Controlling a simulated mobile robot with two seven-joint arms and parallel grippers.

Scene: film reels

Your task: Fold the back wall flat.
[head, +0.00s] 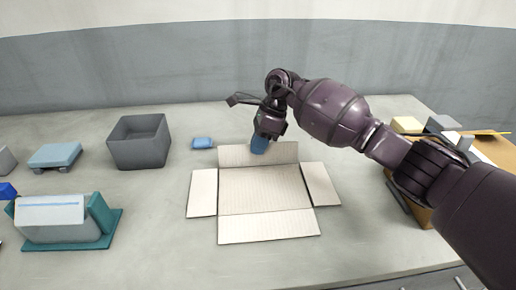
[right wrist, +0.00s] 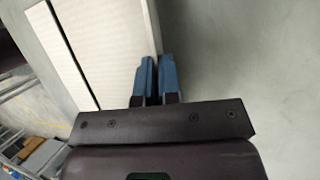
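An opened cardboard box lies on the table with its floor (head: 262,190) in the middle. The front wall (head: 268,226), left wall (head: 203,192) and right wall (head: 321,184) lie flat outward. The back wall (head: 232,156) is at the far side; it looks raised, its exact tilt hard to tell. My right gripper (head: 260,146) reaches its far edge from above, one blue fingertip in front of the wall. In the right wrist view, the two blue fingers (right wrist: 158,80) are close together, with the wall's edge (right wrist: 153,28) running between them. My left gripper is out of view.
A teal-based holder (head: 65,230) is at front left. An open brown box (head: 488,178) is at right. Bare table lies behind the cardboard.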

